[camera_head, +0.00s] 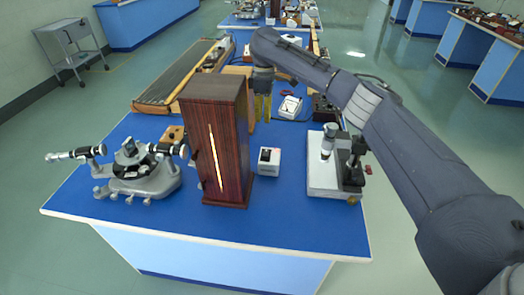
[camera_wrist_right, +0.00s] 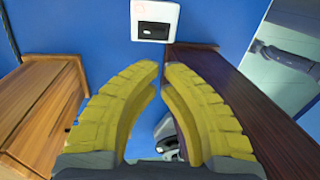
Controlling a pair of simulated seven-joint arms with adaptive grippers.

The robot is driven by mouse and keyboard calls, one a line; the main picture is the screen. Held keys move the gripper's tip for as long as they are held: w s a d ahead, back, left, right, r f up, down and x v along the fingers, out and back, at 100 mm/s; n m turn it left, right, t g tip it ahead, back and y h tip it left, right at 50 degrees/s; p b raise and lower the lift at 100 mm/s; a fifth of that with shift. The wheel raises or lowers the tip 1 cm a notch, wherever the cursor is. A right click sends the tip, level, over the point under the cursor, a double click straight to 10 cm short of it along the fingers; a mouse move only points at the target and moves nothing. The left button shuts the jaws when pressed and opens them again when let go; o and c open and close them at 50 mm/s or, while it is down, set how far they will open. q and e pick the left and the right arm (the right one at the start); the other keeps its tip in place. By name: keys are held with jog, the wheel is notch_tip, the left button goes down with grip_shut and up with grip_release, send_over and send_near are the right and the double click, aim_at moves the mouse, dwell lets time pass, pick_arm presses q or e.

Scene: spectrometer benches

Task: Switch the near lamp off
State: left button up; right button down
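The near lamp is a tall dark-red wooden housing (camera_head: 215,140) near the bench's front edge, with a bright glowing slit in its front face. Its dark wood side shows at the right in the wrist view (camera_wrist_right: 225,85). A small white box with a black switch (camera_head: 269,160) stands just right of the lamp; it shows at the top of the wrist view (camera_wrist_right: 155,20). My right gripper (camera_head: 263,108) has yellow fingers and is behind the lamp, above the bench. In the wrist view its fingertips (camera_wrist_right: 161,66) nearly meet, with nothing between them. My left gripper is out of view.
A spectrometer (camera_head: 140,172) stands left of the lamp. A grey-based instrument (camera_head: 325,178) stands at the right, under my right arm. A light wooden box (camera_wrist_right: 40,105) is left of the gripper in the wrist view. The blue bench (camera_head: 285,215) is clear in front.

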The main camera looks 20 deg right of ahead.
aim_at(263, 154)
jog(key=f, duration=0.4)
jog(key=s+f, duration=0.1)
jog(key=f, duration=0.9)
jog(key=shift+s+a, duration=0.35)
jog(key=shift+s, duration=0.05)
